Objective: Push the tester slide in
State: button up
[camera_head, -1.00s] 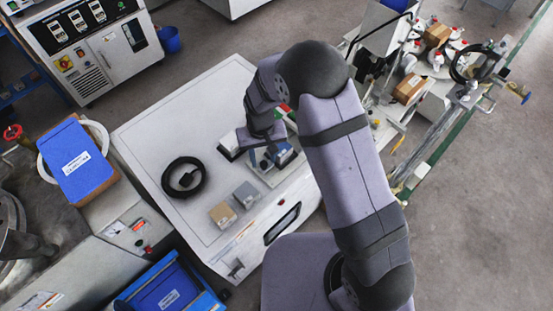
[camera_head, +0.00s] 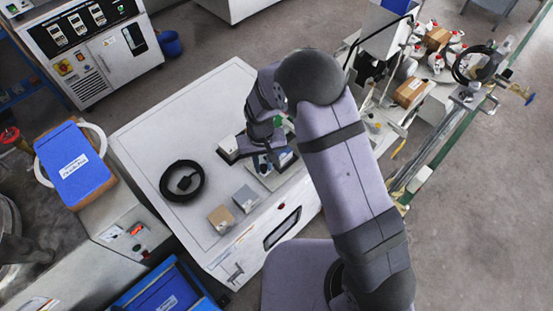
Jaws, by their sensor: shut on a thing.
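The tester (camera_head: 284,158) is a small blue and grey device on a light plate, at the right side of the white bench top. My arm comes over it from the right. My gripper (camera_head: 262,160) points down at the tester and is shut, next to its blue part. My wrist and fingers hide much of the tester, so I cannot make out the slide or how far in it sits.
On the white bench (camera_head: 150,130) lie a black cable coil (camera_head: 182,181), a tan block (camera_head: 221,217) and a grey block (camera_head: 246,198). The bench's upper left is clear.

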jog(key=shift+w+d, duration=2.05)
jog(key=shift+w, duration=0.05)
jog(key=shift+w+d, duration=0.1)
jog(key=shift+w+d+r+b, duration=0.1)
jog(key=shift+w+d+b, duration=0.3)
jog(key=shift+w+d, duration=1.6)
jog(key=o, duration=0.6)
jog(key=shift+o, duration=0.2)
jog(key=shift+w+r, duration=0.1)
